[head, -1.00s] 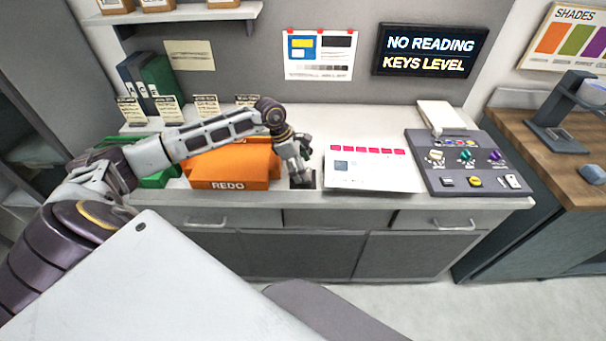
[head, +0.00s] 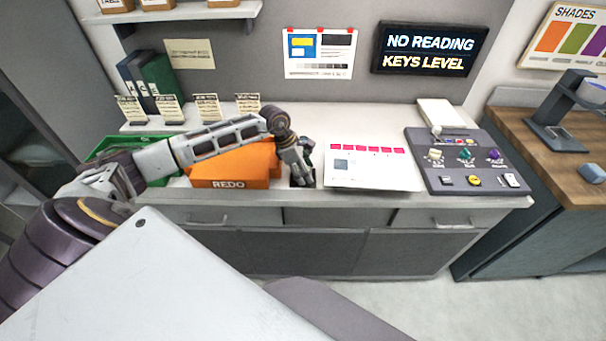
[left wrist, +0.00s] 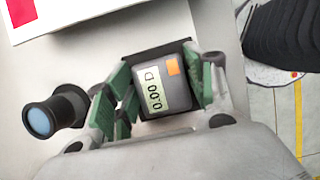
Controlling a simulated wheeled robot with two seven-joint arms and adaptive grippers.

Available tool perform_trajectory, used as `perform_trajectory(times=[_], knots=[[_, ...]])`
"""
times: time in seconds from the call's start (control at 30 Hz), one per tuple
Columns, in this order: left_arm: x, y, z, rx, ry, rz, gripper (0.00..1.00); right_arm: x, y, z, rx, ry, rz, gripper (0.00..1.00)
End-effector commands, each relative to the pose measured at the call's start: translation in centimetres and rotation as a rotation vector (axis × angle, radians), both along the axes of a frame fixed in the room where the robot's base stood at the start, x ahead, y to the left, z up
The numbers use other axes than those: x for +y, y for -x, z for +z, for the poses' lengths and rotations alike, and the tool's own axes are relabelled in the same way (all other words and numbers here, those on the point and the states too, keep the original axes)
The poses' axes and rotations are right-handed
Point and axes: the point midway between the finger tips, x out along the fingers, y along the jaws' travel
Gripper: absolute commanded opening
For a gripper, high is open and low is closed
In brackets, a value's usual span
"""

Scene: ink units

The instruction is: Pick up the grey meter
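The grey meter (left wrist: 168,98) shows in the left wrist view, with a display reading "0.00 D" and an orange patch. It sits at a dark holder or base (left wrist: 155,52) on the counter. My left gripper (left wrist: 165,88) has its green-padded fingers on either side of the meter, with narrow gaps seeming to remain. In the head view my left gripper (head: 299,178) is low over the counter, between the orange box and the white sheet, and mostly hides the meter. My right gripper is not in view.
An orange REDO box (head: 232,170) stands left of the gripper, with a green tray (head: 100,150) beyond. A white sheet with red patches (head: 372,172) and a grey control panel (head: 465,165) lie right.

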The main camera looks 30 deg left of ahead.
Motion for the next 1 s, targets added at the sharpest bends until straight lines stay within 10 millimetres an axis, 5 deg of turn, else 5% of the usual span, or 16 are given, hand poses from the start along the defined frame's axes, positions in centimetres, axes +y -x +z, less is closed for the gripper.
perform_trajectory(times=[0.23,0.67,1.0], knots=[[0.0,0.0,0.0,-0.001,0.0,0.0,0.2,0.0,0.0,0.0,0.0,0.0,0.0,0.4],[0.0,-0.1,0.9,-0.002,0.0,-0.001,0.2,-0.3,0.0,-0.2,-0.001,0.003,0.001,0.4],[0.0,-0.1,5.3,-0.005,-0.002,-0.001,0.2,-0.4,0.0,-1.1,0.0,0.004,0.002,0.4]])
